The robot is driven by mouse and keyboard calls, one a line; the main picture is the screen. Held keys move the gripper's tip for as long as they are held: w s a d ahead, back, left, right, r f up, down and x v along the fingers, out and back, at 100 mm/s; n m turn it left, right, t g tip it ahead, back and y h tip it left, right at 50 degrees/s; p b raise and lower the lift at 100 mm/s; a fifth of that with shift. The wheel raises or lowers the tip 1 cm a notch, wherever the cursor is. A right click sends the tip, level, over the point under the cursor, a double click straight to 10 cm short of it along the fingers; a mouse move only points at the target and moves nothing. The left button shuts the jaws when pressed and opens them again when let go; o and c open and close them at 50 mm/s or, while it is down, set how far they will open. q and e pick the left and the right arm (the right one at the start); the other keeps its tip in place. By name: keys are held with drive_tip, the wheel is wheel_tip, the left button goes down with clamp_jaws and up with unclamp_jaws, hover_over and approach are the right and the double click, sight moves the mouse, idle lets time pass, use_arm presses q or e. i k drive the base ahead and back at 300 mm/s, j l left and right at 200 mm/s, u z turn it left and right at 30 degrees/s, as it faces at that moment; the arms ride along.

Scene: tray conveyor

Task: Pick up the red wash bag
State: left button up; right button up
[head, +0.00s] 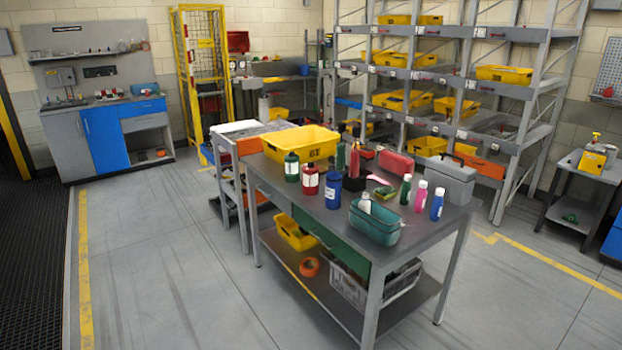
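A red, rounded bag-like thing (397,164), which looks like the red wash bag, lies on the grey workbench (300,190) toward its back right. It is near the grey toolbox and behind several small bottles. A teal open bag (373,226) with a white-capped bottle in it stands at the bench's front edge. Neither of my grippers is in view.
On the bench are a yellow bin (301,143), a grey toolbox (446,181), a red jar (308,183), a blue jar (334,190) and a pink bottle (421,196). A shelf rack (459,90) stands behind. The floor at left is clear.

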sight(399, 165)
drive_tip(key=i+l+z, duration=0.6)
drive_tip(key=l+z, duration=0.15)
drive_tip(key=i+l+z, duration=0.25)
drive_tip(key=i+z, duration=0.15)
drive_tip(key=i+l+z, duration=0.1)
drive_tip(key=i+z, duration=0.6)
drive_tip(key=i, duration=1.4)
drive_tip(key=i+l+u, duration=0.1)
drive_tip(key=i+u, duration=0.2)
drive_tip(key=i, duration=0.25)
drive_tip(key=i+l+u, duration=0.2)
drive_tip(key=i+u, duration=0.15)
drive_tip(key=i, duration=0.15)
drive_tip(key=i+l+u, duration=0.3)
drive_tip(key=i, duration=0.2)
